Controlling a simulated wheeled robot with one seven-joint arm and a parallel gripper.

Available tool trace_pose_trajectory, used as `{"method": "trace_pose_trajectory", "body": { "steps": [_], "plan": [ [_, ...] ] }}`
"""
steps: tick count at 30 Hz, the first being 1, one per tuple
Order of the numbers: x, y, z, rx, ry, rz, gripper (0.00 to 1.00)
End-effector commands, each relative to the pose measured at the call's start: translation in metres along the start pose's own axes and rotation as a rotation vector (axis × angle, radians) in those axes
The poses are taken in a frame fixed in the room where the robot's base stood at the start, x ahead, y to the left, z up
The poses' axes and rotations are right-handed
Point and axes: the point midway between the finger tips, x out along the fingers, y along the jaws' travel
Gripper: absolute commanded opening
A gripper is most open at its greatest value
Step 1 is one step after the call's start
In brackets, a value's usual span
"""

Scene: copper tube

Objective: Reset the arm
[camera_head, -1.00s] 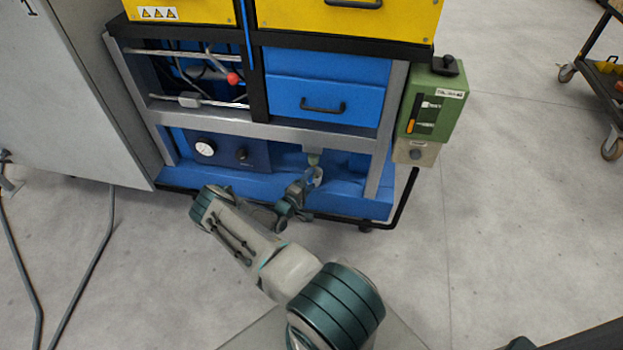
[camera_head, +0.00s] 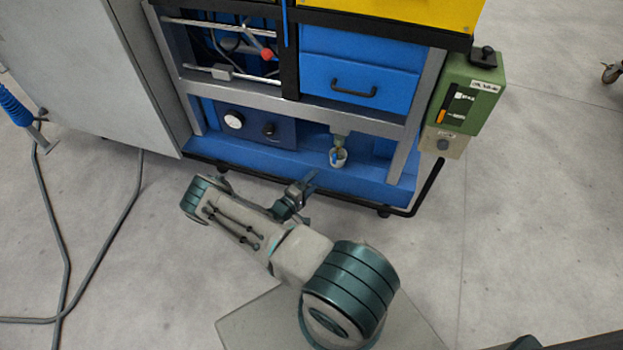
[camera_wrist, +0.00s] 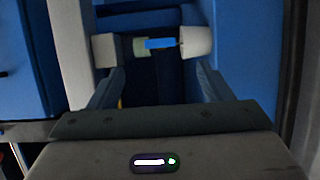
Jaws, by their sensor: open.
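My arm reaches across the lower middle of the head view. My gripper (camera_head: 307,187) is open and empty, low in front of the blue machine (camera_head: 270,165). A small whitish cup (camera_head: 338,158) stands on the machine's blue lower ledge, under a grey-green spout (camera_head: 340,138). My gripper is apart from it, to the left and nearer me. In the wrist view, my gripper's fingers (camera_wrist: 157,85) are spread with nothing between them.
A green box (camera_head: 468,100) hangs at the machine's right side. A black rail (camera_head: 415,205) runs along its lower edge. A grey cabinet (camera_head: 100,70) stands at the left, with a cable (camera_head: 65,240) on the floor.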

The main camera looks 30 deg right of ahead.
Motion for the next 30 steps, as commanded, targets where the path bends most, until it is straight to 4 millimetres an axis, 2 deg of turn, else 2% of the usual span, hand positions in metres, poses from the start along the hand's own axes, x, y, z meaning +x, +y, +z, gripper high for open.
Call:
{"method": "trace_pose_trajectory", "body": {
  "steps": [8,11,14,23,30],
  "plan": [
    [0.0,0.001,-0.001,0.001,-0.002,0.0,0.73],
    [0.0,0.012,-0.003,0.007,-0.025,-0.006,0.73],
    [-0.002,0.037,-0.007,0.019,-0.083,-0.023,0.73],
    [-0.016,0.142,-0.014,0.062,-0.338,-0.157,0.73],
    [-0.037,0.223,-0.01,0.095,-0.497,-0.322,0.73]
  ]
}}
